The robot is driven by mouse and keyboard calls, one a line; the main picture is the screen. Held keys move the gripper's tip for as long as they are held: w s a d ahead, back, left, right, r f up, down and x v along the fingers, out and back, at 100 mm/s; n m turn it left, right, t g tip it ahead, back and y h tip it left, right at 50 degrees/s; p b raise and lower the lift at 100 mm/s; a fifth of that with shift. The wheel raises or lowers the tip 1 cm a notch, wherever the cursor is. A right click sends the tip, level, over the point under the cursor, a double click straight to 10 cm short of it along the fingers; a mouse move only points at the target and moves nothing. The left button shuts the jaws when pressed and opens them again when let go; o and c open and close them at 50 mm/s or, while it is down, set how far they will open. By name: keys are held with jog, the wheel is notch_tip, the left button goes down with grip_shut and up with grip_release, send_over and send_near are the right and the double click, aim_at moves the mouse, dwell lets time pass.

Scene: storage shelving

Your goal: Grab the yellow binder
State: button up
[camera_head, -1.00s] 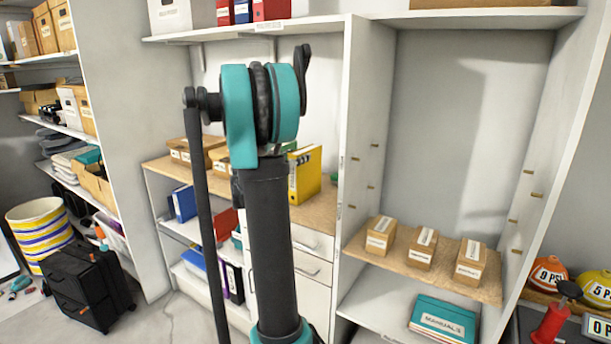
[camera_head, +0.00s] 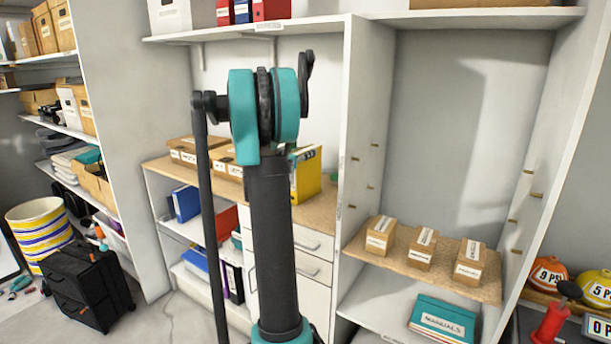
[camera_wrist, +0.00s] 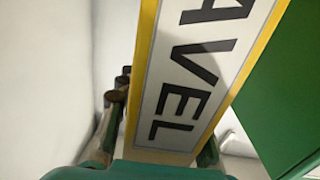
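The yellow binder (camera_head: 307,174) stands upright on the wooden counter, partly hidden behind my arm. In the wrist view the yellow binder (camera_wrist: 190,75) is very close, its white label showing large dark letters. My gripper (camera_wrist: 158,128) has one finger on each side of the binder. A narrow gap seems to show between the left finger and the binder; the right finger is partly hidden behind it. My gripper is mostly hidden behind my arm in the head view.
A green surface (camera_wrist: 275,100) lies close on the right in the wrist view. Cardboard boxes (camera_head: 190,152) sit left on the counter. Small boxes (camera_head: 421,248) fill the right shelf, beyond an upright white panel (camera_head: 362,125). Red and blue binders stand above.

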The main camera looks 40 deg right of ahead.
grip_shut()
jog(key=shift+r, duration=0.1)
